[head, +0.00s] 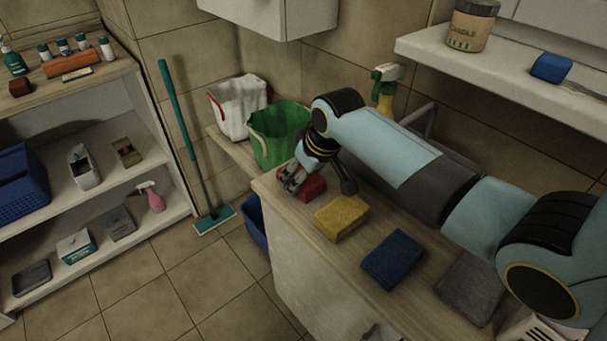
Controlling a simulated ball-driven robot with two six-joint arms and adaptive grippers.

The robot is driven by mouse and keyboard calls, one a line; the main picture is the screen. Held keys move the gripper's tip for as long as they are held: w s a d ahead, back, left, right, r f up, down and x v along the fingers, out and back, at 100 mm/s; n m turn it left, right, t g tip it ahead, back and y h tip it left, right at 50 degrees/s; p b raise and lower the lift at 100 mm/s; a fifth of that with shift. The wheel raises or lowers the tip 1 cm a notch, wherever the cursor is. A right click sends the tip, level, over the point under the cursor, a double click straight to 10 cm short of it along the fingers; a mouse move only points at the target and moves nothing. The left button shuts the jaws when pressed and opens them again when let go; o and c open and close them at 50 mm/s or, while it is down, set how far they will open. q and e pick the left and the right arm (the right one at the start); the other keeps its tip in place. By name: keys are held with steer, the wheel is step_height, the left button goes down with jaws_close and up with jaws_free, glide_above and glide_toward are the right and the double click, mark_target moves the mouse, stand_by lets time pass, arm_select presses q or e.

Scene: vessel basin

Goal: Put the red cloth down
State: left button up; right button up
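The red cloth (314,188) is at the left end of the wooden counter (340,258), partly hidden by my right gripper (290,180). That arm comes in from the right across the counter, and its fingers point down at the cloth's left side. The fingers look to touch or overlap the cloth. I cannot tell whether they are shut on it, or whether the cloth rests fully on the counter. My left gripper is not in view.
A folded yellow cloth (342,218), a blue cloth (393,259) and a grey cloth (468,288) lie in a row on the counter. A green bucket (278,138) and a white bucket (238,105) stand behind the red cloth. A spray bottle (386,88) stands behind my arm.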

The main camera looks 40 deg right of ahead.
steer(key=o, duration=1)
steer(key=shift+f, duration=0.1)
steer(key=p+v, duration=0.1)
steer(key=v, duration=1.1)
